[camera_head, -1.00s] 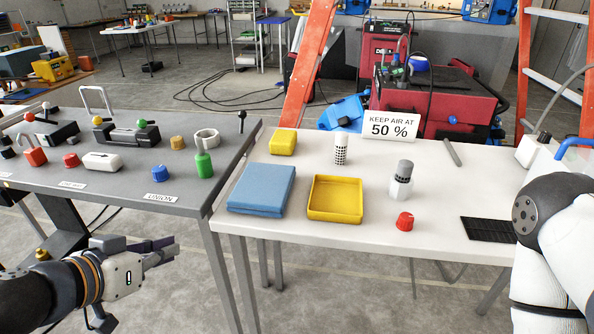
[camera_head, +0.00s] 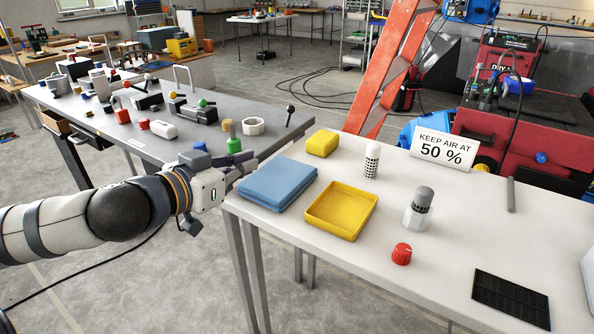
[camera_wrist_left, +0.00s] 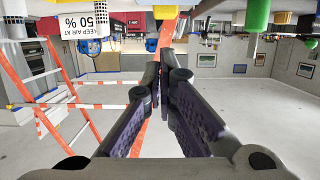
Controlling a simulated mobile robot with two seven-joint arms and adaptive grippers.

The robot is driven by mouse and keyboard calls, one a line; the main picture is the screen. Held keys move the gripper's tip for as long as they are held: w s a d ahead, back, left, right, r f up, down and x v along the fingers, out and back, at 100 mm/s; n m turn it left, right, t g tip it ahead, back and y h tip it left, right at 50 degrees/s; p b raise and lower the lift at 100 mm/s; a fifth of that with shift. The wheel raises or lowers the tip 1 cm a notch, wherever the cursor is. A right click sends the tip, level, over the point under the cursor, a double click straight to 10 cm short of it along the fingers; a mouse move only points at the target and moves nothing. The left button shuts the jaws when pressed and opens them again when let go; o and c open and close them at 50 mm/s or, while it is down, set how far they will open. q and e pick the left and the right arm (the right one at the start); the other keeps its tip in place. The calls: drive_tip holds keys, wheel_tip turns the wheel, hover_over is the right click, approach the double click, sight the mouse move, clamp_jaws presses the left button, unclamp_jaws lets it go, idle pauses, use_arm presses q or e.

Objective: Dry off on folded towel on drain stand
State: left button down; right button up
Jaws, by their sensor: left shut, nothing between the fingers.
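A folded blue towel (camera_head: 278,184) lies at the left end of the white table in the head view. A shallow yellow tray (camera_head: 341,211) sits to its right. I cannot tell which thing is the drain stand. My left gripper (camera_head: 246,166) is shut and empty at the gap between the two tables, close to the towel's left edge. Its closed fingers (camera_wrist_left: 162,78) show in the left wrist view, where the scene is upside down and the towel is out of view. My right gripper is not in view.
The white table also holds a yellow block (camera_head: 322,143), a patterned white cylinder (camera_head: 372,161), a grey-topped white container (camera_head: 418,208), a red knob (camera_head: 401,254), a sign (camera_head: 442,149) and a black panel (camera_head: 511,298). A green bottle (camera_head: 234,146) stands on the grey table.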

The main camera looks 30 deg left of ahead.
use_arm(q)
drive_tip(key=shift+a, duration=0.15)
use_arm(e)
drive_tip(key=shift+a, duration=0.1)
use_arm(q)
drive_tip(key=x, duration=0.4)
drive_tip(key=shift+w+f, duration=0.2)
drive_tip(key=b, duration=0.3)
hover_over(277, 182)
wheel_tip(277, 182, down, 3)
drive_tip(key=shift+s+r, duration=0.15)
drive_tip(key=shift+r, duration=0.05)
drive_tip(key=shift+w+f+b, duration=0.25)
drive_tip(key=shift+f+b, duration=0.25)
drive_tip(key=shift+f, duration=0.45)
drive_tip(key=shift+f+b, duration=0.3)
drive_tip(key=shift+f, duration=0.05)
drive_tip(key=shift+r, duration=0.1)
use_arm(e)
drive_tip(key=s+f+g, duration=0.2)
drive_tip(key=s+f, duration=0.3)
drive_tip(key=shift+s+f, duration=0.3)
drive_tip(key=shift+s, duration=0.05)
